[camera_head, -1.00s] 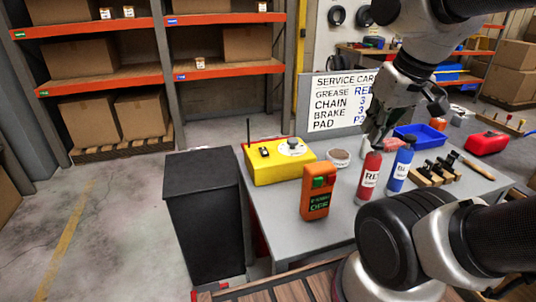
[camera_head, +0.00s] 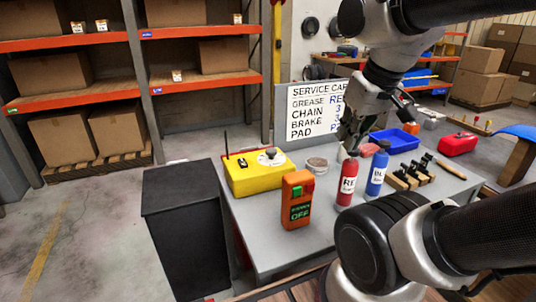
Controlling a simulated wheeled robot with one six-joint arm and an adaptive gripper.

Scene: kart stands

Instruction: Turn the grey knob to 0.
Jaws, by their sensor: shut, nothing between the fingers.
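The grey knob (camera_head: 271,153) stands on a white dial on top of the yellow box (camera_head: 256,179), at the back left of the grey table. The box also has a black switch and a thin black antenna. The dial's marks are too small to read, so I cannot tell where the knob points. My gripper (camera_head: 347,143) is to the right of the knob, apart from it, above the table behind the red bottle. It points down, and its fingers are shut and empty.
An orange device (camera_head: 297,199) with a green button reads OFF on the lower line. A red bottle (camera_head: 347,183), a blue bottle (camera_head: 377,172), a round tin (camera_head: 317,165) and a blue tray (camera_head: 394,140) stand on the table (camera_head: 270,240). A service card (camera_head: 316,111) stands behind. A black cabinet (camera_head: 190,225) is left.

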